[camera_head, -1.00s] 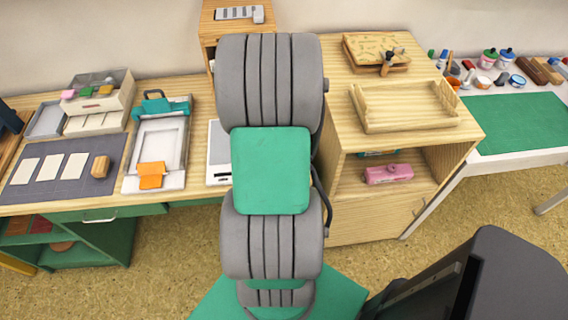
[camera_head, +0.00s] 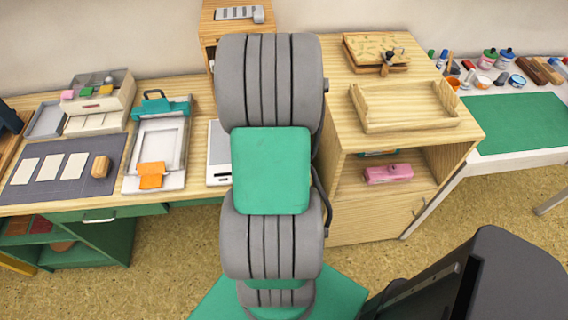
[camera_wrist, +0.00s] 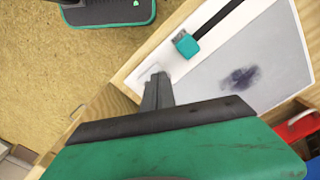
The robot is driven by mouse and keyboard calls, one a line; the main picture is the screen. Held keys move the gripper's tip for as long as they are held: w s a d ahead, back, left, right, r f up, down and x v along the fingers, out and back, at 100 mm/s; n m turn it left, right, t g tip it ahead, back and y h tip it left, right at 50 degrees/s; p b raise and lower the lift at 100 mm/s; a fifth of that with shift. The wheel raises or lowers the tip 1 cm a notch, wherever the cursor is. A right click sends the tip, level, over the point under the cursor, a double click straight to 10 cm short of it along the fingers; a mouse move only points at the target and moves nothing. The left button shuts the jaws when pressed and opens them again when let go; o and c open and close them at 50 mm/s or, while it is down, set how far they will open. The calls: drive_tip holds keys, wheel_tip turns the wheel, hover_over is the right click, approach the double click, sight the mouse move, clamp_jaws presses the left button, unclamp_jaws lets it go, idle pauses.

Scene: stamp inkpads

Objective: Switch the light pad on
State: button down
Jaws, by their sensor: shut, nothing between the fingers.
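The light pad (camera_wrist: 265,70) is a white-framed panel with a grey face and a dark smudge on it. A teal slider knob (camera_wrist: 186,44) sits at one end of a black slot in its white border. My gripper (camera_wrist: 158,80) is shut and empty, its fingertips over the white border near the bench edge, below and left of the knob and apart from it in the picture. I cannot tell whether the tips touch the pad. In the head view the light pad (camera_head: 216,150) is partly hidden behind my arm, and my gripper is hidden.
A white press (camera_head: 160,150) with a teal clamp and orange tab stands left of the pad. A wooden cabinet (camera_head: 370,215) with a tray (camera_head: 408,126) on top is to the right. A red object (camera_wrist: 298,126) lies beside the pad in the wrist view.

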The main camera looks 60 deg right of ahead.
drive_tip(key=shift+f+b, duration=0.7)
drive_tip(key=shift+f, duration=0.35)
idle(0.4)
drive_tip(key=shift+r, duration=0.15)
wheel_tip(320, 180, up, 7)
drive_tip(key=p, duration=0.5)
drive_tip(key=shift+p, duration=0.3)
